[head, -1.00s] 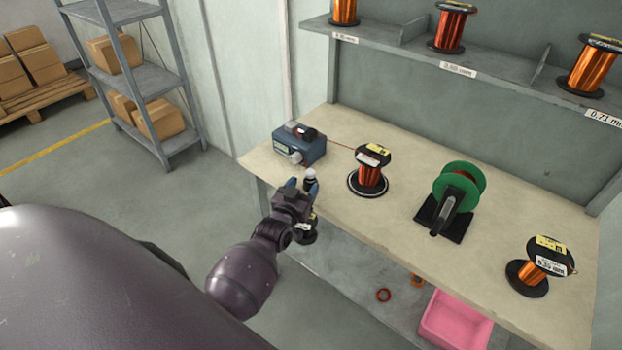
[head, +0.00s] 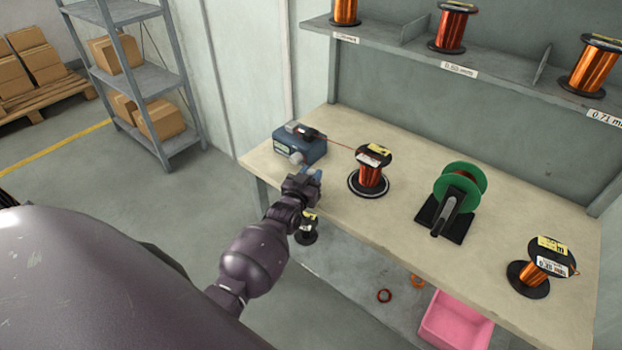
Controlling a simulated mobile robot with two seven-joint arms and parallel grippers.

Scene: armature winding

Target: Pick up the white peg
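A small white rounded piece (head: 297,158) shows at the front right corner of the blue box (head: 303,146) on the bench. I cannot tell whether it is the white peg or part of the box. My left gripper (head: 311,172), with blue fingertips, is at the bench's front edge, just in front of the box and close to the white piece. Its fingers are small and partly hidden by its own body, so I cannot see whether they hold anything. My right gripper is not in view.
A copper wire spool (head: 371,172) stands right of the box, with a thin wire running between them. A green reel on a black stand (head: 459,202) and another spool (head: 541,268) are further right on the bench (head: 400,215). A pink bin (head: 455,322) sits below.

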